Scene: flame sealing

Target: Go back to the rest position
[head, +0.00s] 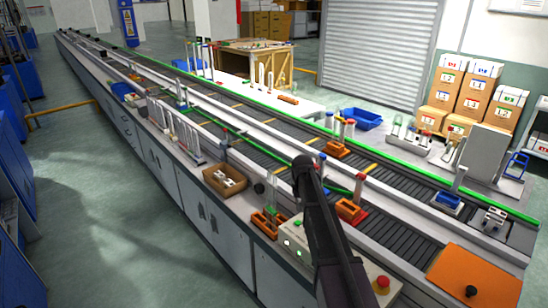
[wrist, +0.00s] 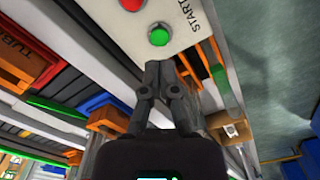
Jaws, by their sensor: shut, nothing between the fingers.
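My gripper (wrist: 167,68) shows in the wrist view with its dark fingers together and nothing between them. In that view its tips point towards a pale control panel (wrist: 185,12) with a green button (wrist: 159,36) beside the word START and a red button (wrist: 132,4). I cannot tell how far the tips are from the panel. In the head view my dark arm (head: 322,230) crosses in front of the conveyor bench, and my gripper cannot be made out. The control box (head: 296,228) shows partly behind the arm, with a red knob (head: 382,282) on its right part.
An orange rack (head: 265,222) with tubes and a cardboard box (head: 225,180) stand left of the arm. Another orange holder (head: 350,210) with a red-capped tube is close on its right. An orange panel (head: 475,270) is at lower right. The floor (head: 100,220) at left is clear.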

